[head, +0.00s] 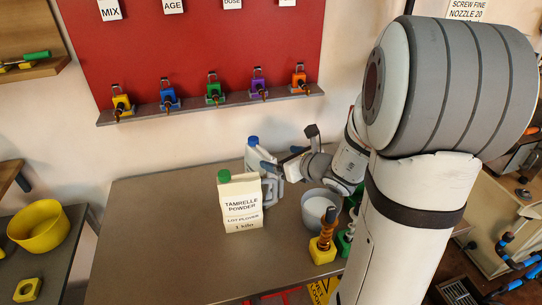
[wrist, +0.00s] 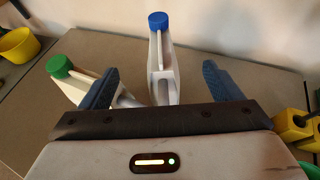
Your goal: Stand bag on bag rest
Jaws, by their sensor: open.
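A cream carton-like bag with a green cap, labelled TAMRELLE POWDER (head: 240,203), stands upright on the grey table. In the wrist view the jug (wrist: 161,65) appears between the fingertips, apart from both. My gripper (head: 300,146) is open and empty, right of the jug; in the wrist view its blue fingers (wrist: 160,84) are spread wide. I cannot make out a bag rest.
A pale grey bucket (head: 320,210) and a yellow block with an orange-handled item (head: 322,248) stand at the table's right. A rack of coloured locks (head: 213,92) hangs above. The table's left (head: 150,240) is clear.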

